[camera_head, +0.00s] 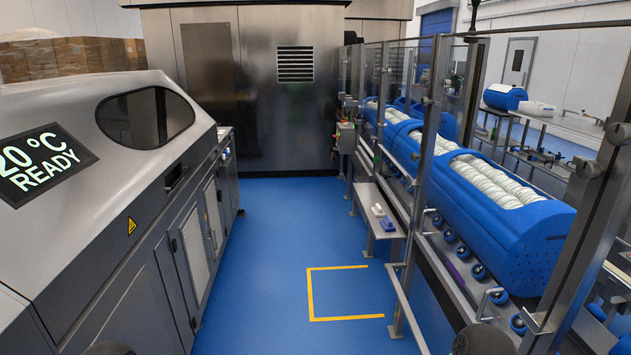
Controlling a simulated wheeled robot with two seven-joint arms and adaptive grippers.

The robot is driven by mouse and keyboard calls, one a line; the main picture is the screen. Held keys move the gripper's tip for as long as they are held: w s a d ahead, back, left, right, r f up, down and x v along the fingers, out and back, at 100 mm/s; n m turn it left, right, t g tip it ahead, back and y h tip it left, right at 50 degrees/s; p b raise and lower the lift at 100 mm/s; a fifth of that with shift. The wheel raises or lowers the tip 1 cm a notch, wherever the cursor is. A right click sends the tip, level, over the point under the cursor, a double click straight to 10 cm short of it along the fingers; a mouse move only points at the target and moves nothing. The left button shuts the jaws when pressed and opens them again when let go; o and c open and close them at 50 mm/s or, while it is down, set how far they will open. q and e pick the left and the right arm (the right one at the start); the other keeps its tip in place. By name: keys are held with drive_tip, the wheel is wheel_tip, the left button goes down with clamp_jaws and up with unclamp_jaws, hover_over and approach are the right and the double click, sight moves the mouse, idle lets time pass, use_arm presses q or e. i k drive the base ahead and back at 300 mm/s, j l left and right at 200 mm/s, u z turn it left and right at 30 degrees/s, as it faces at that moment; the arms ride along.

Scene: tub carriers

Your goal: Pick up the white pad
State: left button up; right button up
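A small white block (377,210), which looks like the white pad, lies on a narrow grey shelf (368,194) at the side of the conveyor line, right of the picture's middle. A small blue block with a pale top (387,225) lies just in front of it on the same shelf. Both are small and far off, so their detail is hard to tell. Neither gripper shows. Only dark rounded parts, apparently of my own arms, peek in at the bottom edge, well apart from the shelf.
Blue tub carriers (530,240) filled with white discs stand on the conveyor behind glass and metal posts. A grey machine (95,200) reading "20°C READY" fills the left. The blue floor (270,240) between is clear, with a yellow corner marking (311,295).

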sight(377, 211)
drive_tip(key=i, duration=2)
drive_tip(key=i+j+z, duration=0.25)
drive_tip(key=i+z, duration=0.15)
drive_tip(key=i, duration=0.25)
drive_tip(key=i+j+z, duration=0.4)
drive_tip(key=i, duration=0.25)
drive_tip(key=i+j+z, duration=0.4)
drive_tip(key=i+j, duration=0.15)
drive_tip(key=j, duration=0.05)
